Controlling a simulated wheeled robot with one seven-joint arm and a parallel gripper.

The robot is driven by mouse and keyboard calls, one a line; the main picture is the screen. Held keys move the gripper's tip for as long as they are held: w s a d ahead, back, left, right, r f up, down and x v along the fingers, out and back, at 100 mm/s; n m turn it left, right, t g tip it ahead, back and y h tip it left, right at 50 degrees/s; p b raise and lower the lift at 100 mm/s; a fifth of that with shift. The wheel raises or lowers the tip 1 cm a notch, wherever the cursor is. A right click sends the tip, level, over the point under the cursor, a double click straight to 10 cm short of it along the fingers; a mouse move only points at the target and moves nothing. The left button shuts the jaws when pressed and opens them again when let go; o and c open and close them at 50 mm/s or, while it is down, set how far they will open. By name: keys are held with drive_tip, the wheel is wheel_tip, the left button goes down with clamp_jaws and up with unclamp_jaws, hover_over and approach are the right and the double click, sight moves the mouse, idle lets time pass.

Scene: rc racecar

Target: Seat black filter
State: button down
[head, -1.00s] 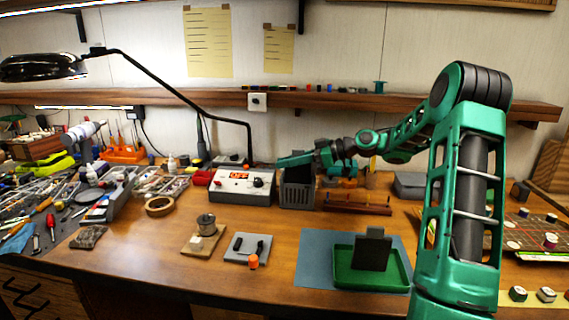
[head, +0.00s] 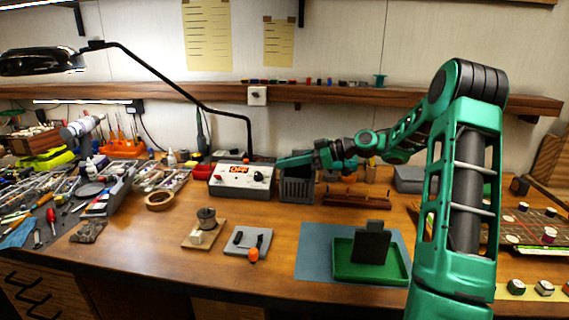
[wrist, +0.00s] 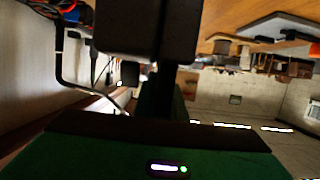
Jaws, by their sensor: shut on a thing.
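My gripper (head: 290,161) is at the top of a grey box (head: 297,191) with a slotted front, at the back of the bench. In the wrist view, a black block-like thing (wrist: 130,28) sits at my gripper's end, and I take it to be the black filter. My gripper is shut on it. How far the filter is inside the box is hidden. A dark flat panel (head: 372,244) with a small tab on top stands tilted in a green tray (head: 345,272) at the front.
A white control unit (head: 240,180) with a red OFF display stands just left of the box. A wooden rack (head: 355,200) is to its right. A lamp arm (head: 170,82) and a shelf (head: 340,95) are behind.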

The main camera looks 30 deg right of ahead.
drive_tip(key=shift+f, duration=0.55)
drive_tip(key=c, duration=1.7)
unclamp_jaws()
drive_tip(key=shift+c, duration=0.2)
drive_tip(key=shift+f, duration=0.1)
drive_tip(key=shift+d, duration=0.1)
drive_tip(key=v, duration=1)
drive_tip(key=shift+s+d+r, duration=0.2)
drive_tip(key=shift+r, duration=0.1)
drive_tip(key=shift+s, duration=0.1)
